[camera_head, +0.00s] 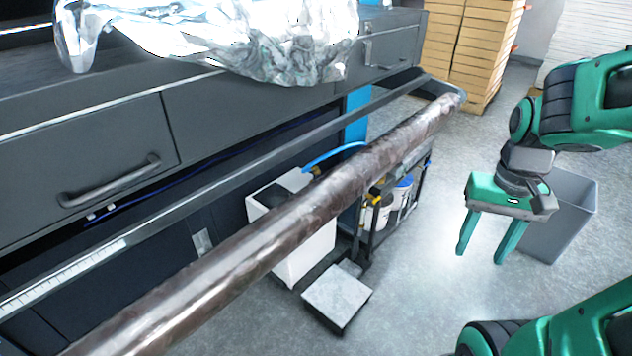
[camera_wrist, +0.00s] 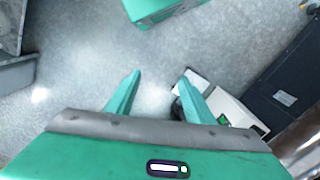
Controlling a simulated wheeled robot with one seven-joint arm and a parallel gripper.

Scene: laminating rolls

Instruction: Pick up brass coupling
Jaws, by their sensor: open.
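A small brass-coloured piece, likely the brass coupling (camera_head: 315,171), shows in the head view at the end of a blue hose (camera_head: 335,155), on top of a white container (camera_head: 308,250). The long roll passes close in front of it. In the wrist view I cannot make out the coupling for certain. My gripper (camera_head: 481,255) hangs over the open floor at the right, fingers down, well apart from the coupling. In the wrist view my gripper (camera_wrist: 161,78) is open, with only floor between its fingers.
A long dark, shiny roll (camera_head: 250,245) runs diagonally in front of the dark machine (camera_head: 85,160). A low cart (camera_head: 400,195) with tubs stands behind the roll. A grey bin (camera_head: 565,225) stands close behind my gripper. Stacked boxes (camera_head: 480,45) are at the back.

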